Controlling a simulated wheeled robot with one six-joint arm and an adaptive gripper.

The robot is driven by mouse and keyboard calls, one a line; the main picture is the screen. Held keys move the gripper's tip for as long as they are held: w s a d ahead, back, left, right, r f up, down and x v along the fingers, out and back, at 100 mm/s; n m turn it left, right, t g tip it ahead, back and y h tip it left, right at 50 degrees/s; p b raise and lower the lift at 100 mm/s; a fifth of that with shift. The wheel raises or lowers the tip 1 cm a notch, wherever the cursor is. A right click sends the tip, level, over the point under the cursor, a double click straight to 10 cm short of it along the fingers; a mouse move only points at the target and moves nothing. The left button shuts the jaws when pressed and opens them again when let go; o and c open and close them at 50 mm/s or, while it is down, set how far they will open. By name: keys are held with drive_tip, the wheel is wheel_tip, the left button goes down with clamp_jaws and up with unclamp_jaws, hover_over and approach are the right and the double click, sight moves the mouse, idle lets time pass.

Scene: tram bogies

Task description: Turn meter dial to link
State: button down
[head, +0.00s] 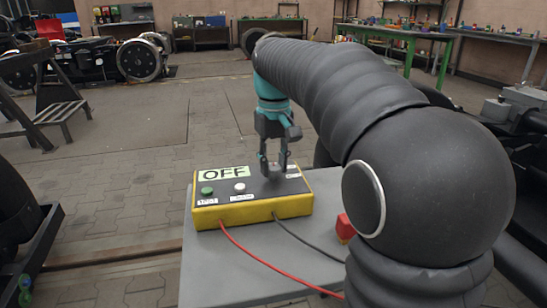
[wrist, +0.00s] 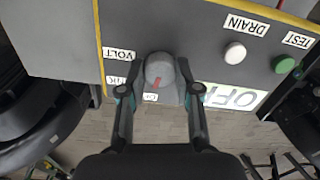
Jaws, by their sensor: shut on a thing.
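The meter is a yellow-edged box with a dark top (head: 265,193) on a grey table. Its display (head: 224,172) reads OFF. My gripper (head: 272,165) points down at the right part of the top, shut on the grey round dial (wrist: 158,68). In the wrist view one finger of my gripper (wrist: 158,88) is on each side of the dial. The dial's red mark points down in that view, towards a small white label (wrist: 150,97) that I cannot read fully. A VOLT label (wrist: 120,54) is at upper left. The label below it (wrist: 114,80) is partly hidden by the left finger.
A white DRAIN button (wrist: 235,53) and a green TEST button (wrist: 284,65) sit on the same top. A red cable (head: 262,262) and a black cable (head: 305,242) leave the box front. A red block (head: 345,228) stands on the table (head: 215,275).

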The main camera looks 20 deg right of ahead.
sight(274, 166)
drive_tip(key=m+p, duration=0.3)
drive_tip(key=m, duration=0.1)
drive_tip(key=shift+r, duration=0.15)
drive_tip(key=shift+m+p, duration=0.8)
drive_tip(key=shift+m, duration=0.6)
drive_tip(key=c, duration=0.8)
unclamp_jaws()
wheel_tip(274, 166, up, 12)
